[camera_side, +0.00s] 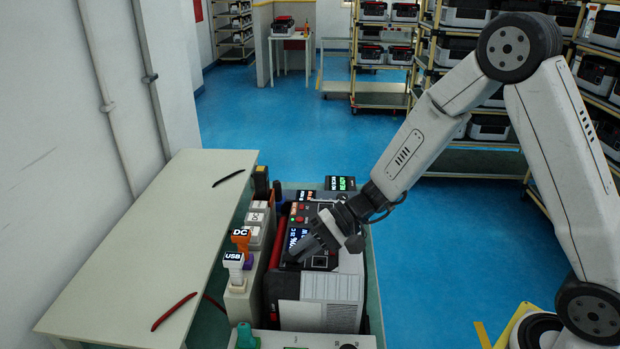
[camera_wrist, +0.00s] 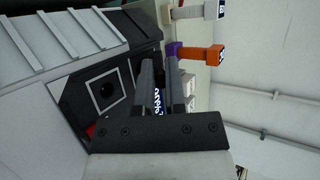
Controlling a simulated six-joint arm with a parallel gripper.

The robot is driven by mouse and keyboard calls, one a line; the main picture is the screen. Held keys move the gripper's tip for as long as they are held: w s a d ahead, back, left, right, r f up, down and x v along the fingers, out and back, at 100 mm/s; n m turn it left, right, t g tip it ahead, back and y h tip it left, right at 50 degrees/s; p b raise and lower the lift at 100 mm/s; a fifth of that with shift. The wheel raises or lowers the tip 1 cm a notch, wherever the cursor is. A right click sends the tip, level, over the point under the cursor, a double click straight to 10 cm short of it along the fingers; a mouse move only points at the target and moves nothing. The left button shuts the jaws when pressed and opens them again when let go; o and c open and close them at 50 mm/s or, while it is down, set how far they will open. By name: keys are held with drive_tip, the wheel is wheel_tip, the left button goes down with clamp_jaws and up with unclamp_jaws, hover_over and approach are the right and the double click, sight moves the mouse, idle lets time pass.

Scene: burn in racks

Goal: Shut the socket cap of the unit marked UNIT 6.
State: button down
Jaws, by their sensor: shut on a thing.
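The unit (camera_side: 330,288) is a black and red case with a light grey ribbed cover, standing on the bench. No UNIT 6 marking is readable. The wrist view shows its ribbed cover (camera_wrist: 68,38) and a dark panel with a square-framed round socket (camera_wrist: 108,90). My gripper (camera_side: 303,249) reaches down onto the unit's top panel. In the wrist view my gripper (camera_wrist: 167,66) is right beside the socket, its fingers close together on a thin part. That part is mostly hidden by the fingers; it appears to be the socket cap, but its angle cannot be told.
White USB (camera_side: 234,268) and orange DC (camera_side: 241,241) plugs stand in a holder left of the unit. A lit display (camera_side: 340,183) is behind it. A pale table (camera_side: 150,240) on the left bears a red and a black strip. Loaded racks (camera_side: 470,75) stand behind.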

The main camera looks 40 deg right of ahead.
idle(0.5)
drive_tip(key=c, duration=0.7)
unclamp_jaws()
drive_tip(key=shift+r+h, duration=0.1)
drive_tip(key=shift+h, duration=0.2)
